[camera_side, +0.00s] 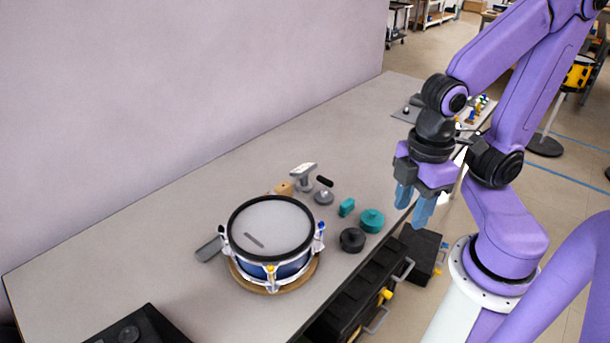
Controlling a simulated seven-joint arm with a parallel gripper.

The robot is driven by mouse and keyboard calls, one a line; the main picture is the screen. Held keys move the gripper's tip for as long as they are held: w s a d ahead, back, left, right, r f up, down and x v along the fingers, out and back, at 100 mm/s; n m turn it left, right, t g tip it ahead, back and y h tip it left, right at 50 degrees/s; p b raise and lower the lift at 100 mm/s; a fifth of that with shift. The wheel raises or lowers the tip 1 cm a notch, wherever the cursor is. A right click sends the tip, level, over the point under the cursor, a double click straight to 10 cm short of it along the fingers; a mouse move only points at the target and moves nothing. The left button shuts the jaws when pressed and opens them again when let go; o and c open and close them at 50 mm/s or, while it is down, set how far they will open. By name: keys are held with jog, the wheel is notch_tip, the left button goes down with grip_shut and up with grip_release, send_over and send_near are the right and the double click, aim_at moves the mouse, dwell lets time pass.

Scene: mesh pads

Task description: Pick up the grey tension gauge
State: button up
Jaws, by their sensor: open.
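A small grey round piece with a dark bar at its top (323,197) stands on the table behind and right of the drum; it looks like the grey tension gauge, but it is too small to be sure. A light grey T-shaped piece (303,174) stands just behind and left of it. My gripper (413,206) is open and empty, with its blue fingers pointing down. It is well to the right of the grey pieces, above the table's right edge, and touches nothing.
A blue drum (268,228) with a grey head sits on a wooden ring. A teal block (347,207), a teal round piece (372,220) and a black round piece (352,240) lie to its right. A wall bounds the table's back. The table's left part is mostly clear.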

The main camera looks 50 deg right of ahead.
aim_at(311, 185)
dwell(0.3)
